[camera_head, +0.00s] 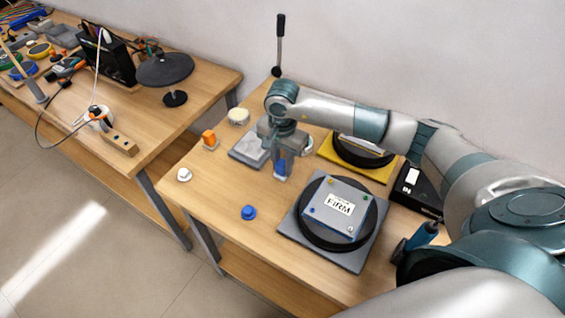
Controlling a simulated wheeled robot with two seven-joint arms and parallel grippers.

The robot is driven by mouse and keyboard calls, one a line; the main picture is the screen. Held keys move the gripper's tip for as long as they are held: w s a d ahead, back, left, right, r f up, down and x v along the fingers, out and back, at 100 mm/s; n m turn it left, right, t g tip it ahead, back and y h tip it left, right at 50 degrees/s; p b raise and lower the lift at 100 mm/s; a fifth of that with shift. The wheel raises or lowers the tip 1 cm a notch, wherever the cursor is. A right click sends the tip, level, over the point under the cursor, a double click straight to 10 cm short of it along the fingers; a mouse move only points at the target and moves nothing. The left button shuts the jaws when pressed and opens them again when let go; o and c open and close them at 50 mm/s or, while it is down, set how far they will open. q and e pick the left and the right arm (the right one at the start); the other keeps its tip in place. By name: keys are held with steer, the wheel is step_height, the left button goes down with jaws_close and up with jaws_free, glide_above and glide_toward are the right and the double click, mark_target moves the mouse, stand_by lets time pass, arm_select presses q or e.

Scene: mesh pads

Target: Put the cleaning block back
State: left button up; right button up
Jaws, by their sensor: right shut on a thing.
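My right gripper (281,168) comes in from the right and points down over the middle of the near table. It is shut on a small blue block (280,171), which I take to be the cleaning block; its pale lower end is close to the table top, and I cannot tell if it touches. The fingers hide part of it. My left gripper is not in view.
A yellow pad with a black disc (356,155) lies right of the gripper. An orange block (209,139), a white knob (184,174) and a blue knob (249,212) stand on the left. A black box (415,190) lies right. An upright lever (279,45) stands behind. The front left is clear.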

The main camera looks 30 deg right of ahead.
mark_target(282, 161)
steer(key=shift+f, duration=0.15)
steer(key=o, duration=1)
steer(key=shift+r, duration=0.4)
step_height(282, 161, up, 10)
steer(key=b, duration=0.4)
steer(key=shift+b, duration=0.3)
steer(key=shift+r, duration=0.8)
